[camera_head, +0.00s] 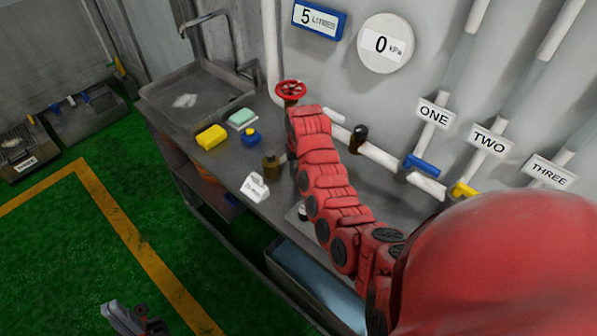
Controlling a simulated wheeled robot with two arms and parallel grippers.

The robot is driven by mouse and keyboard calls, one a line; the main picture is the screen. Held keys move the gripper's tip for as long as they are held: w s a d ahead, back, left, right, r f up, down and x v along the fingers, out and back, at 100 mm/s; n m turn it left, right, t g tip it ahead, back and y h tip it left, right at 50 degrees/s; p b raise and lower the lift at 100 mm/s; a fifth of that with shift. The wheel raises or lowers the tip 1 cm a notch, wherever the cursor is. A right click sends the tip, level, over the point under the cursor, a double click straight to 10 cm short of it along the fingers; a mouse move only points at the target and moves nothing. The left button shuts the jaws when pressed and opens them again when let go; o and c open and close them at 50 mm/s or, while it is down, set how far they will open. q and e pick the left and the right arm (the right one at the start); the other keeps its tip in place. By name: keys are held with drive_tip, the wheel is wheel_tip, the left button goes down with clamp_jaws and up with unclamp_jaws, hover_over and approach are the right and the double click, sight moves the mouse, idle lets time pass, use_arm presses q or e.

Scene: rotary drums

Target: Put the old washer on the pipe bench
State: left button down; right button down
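The pipe bench (232,166) is a grey metal worktop along the wall. I cannot make out the old washer on it. A small pale plate with a dark round piece (301,212) lies on the bench, partly hidden by my red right arm; I cannot tell what it is. That arm reaches in from the lower right over the bench, and its gripper is hidden. My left gripper (130,311) is at the bottom left edge, over the green floor and away from the bench. Its fingertips look apart with nothing between them, though the frame cuts the gripper off.
A sink (193,96), a yellow sponge (211,137), a blue-capped bottle (251,138), a brown bottle (271,167) and a white label card (255,187) are on the bench. A red valve wheel (290,90) and white pipes (380,157) stand behind.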

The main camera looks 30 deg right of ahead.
drive_tip(key=shift+f+p, duration=0.4)
drive_tip(key=shift+f, duration=0.4)
drive_tip(key=shift+f+b, duration=0.3)
drive_tip(key=shift+f, duration=0.1)
drive_tip(key=shift+c, duration=2)
unclamp_jaws()
drive_tip(key=shift+r, duration=0.1)
